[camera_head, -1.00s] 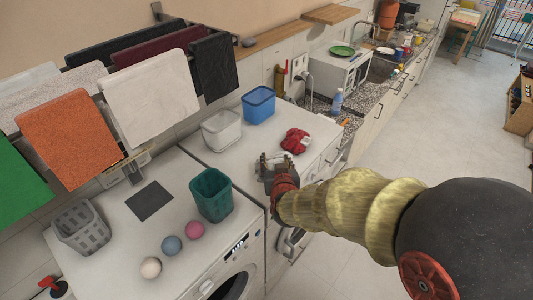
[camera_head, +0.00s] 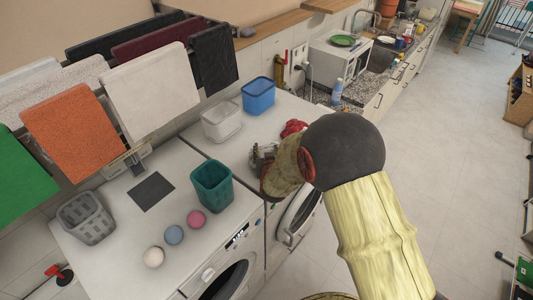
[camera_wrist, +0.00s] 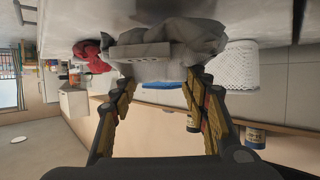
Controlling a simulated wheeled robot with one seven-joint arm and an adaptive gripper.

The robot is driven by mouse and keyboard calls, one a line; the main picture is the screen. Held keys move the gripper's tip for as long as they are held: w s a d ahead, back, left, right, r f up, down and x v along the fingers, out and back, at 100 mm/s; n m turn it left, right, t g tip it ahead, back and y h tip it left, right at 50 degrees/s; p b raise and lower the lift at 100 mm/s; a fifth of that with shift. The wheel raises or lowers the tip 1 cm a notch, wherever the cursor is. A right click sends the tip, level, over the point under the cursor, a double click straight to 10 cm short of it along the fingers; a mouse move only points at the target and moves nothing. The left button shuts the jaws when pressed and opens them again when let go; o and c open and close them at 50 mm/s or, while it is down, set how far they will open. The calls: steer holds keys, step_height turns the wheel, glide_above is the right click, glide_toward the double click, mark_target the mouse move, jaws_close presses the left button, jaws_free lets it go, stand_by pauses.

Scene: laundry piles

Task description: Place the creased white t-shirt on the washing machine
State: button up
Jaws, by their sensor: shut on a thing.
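My gripper (camera_head: 262,157) is low over the white machine tops, near the front edge by the seam between the two machines. In the wrist view, its fingers (camera_wrist: 160,82) are spread around a crumpled greyish-white cloth (camera_wrist: 185,38), which looks like the creased t-shirt. The fingers are shut on it, and it bunches up beyond the tips. In the head view, my arm and gripper mostly hide the cloth. The left washing machine (camera_head: 185,240) has a dark round door. The right machine (camera_head: 252,133) has a pale door, and its top is partly behind my arm.
A teal basket (camera_head: 212,186) stands just left of my gripper. A white basket (camera_head: 221,124) and a blue basket (camera_head: 258,95) stand behind it. A red cloth (camera_head: 292,128) lies to the right. Three balls, a grey basket (camera_head: 86,220) and a dark mat (camera_head: 151,192) occupy the left top.

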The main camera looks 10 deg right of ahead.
steer(key=shift+w+f, duration=0.1)
steer(key=shift+f, duration=0.85)
steer(key=shift+f, duration=0.15)
steer(key=o, duration=1.3)
steer(key=shift+c, duration=0.2)
